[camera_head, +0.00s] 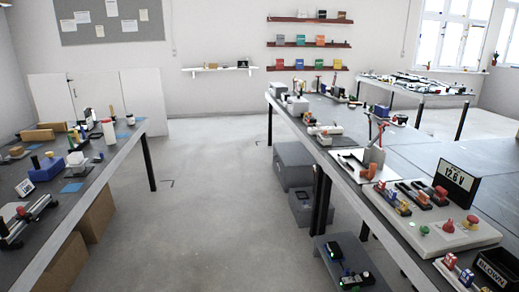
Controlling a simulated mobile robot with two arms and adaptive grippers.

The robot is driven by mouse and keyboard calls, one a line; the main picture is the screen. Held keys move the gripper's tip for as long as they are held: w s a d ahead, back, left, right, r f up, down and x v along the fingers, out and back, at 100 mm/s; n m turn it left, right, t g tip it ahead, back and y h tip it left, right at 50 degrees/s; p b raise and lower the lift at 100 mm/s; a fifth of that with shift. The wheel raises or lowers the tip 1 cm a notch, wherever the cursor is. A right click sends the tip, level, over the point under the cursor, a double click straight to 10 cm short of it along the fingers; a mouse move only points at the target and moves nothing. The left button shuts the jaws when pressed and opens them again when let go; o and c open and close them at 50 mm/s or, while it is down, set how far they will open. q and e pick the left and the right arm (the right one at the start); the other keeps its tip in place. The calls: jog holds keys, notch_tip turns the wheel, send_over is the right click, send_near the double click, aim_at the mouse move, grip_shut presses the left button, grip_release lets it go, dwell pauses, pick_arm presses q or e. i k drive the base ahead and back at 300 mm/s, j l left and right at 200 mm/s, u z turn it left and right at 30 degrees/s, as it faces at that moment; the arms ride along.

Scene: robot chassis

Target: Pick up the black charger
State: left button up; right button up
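A black device with small green lights (335,250) sits on top of a low grey box at the bottom centre, beside the right-hand table. It may be the charger, but I cannot tell for sure. A second small dark piece with a green light (357,281) lies just in front of it on the same box. Neither of my grippers is in view.
A long grey table (345,184) on the right carries a panel with a "12.6 V" display (455,183) and several small parts. A cluttered table (72,210) stands on the left. Grey boxes (293,166) sit under the right table. The floor between is clear.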

aim_at(310, 119)
jog(key=i, duration=3.5)
jog(key=i+z, duration=0.15)
jog(key=i, duration=0.3)
jog(key=i+j+z, duration=0.2)
jog(key=i, duration=0.2)
jog(key=i+j+z, duration=0.15)
jog(key=i, duration=0.3)
jog(key=i+j+z, duration=0.15)
jog(key=i, duration=0.25)
